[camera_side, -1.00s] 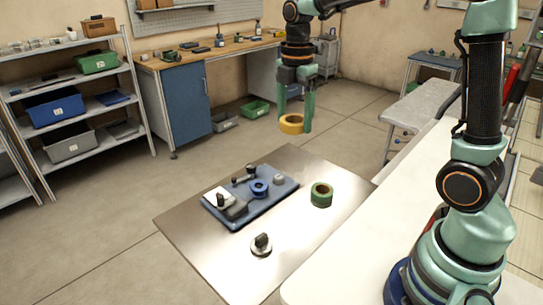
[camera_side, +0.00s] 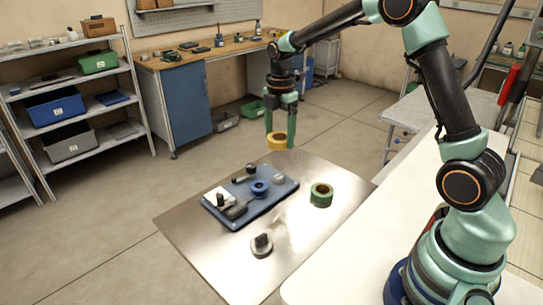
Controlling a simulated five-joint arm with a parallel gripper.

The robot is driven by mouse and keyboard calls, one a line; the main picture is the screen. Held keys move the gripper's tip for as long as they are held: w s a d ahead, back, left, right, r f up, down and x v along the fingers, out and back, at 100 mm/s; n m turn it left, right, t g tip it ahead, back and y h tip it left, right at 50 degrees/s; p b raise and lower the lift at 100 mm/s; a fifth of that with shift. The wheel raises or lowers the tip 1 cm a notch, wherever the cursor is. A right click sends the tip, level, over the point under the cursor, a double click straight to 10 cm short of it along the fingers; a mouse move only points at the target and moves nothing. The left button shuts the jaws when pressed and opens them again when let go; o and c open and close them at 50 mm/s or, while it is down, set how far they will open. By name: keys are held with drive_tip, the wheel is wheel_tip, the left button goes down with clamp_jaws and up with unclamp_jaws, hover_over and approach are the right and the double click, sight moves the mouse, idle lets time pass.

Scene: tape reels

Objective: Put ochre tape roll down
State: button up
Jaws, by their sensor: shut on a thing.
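The ochre tape roll (camera_side: 277,142) is a yellow ring held between the fingertips of my gripper (camera_side: 280,136). My gripper points down and is shut on it, in the air over the far part of the metal table top (camera_side: 175,225). The roll appears above the table, behind the blue tray; its exact height is hard to tell. A blue tape roll (camera_side: 260,189) lies on the blue tray (camera_side: 281,199). A green tape roll (camera_side: 321,194) lies on the bare metal to the right of the tray.
The tray also holds a white card, a dark grey block (camera_side: 236,210) and small knobbed parts. A round metal piece with a dark knob (camera_side: 261,244) stands in front of the tray. The metal is bare around it and around the green roll. A white surface (camera_side: 345,255) lies at right.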

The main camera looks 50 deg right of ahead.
sight(279, 176)
wheel_tip(279, 176, down, 10)
idle(0.5)
drive_tip(key=shift+f, duration=0.55)
drive_tip(key=o, duration=1.2)
drive_tip(key=shift+r, duration=0.1)
wheel_tip(279, 176, up, 12)
drive_tip(key=f, duration=0.1)
drive_tip(key=s+a+r+m+t, duration=0.2)
drive_tip(key=s+a+r+m, duration=0.2)
drive_tip(key=s+r+m, duration=0.45)
drive_tip(key=s+a+m+t, duration=0.1)
drive_tip(key=s+m, duration=0.2)
drive_tip(key=s+a+r+m+t, duration=0.1)
drive_tip(key=s+m, duration=0.2)
drive_tip(key=s+a+r+m+t, duration=0.1)
drive_tip(key=s+m, duration=0.2)
drive_tip(key=shift+s+a+r+m+t, duration=0.2)
drive_tip(key=shift+s+m+t, duration=0.1)
drive_tip(key=shift+s, duration=0.1)
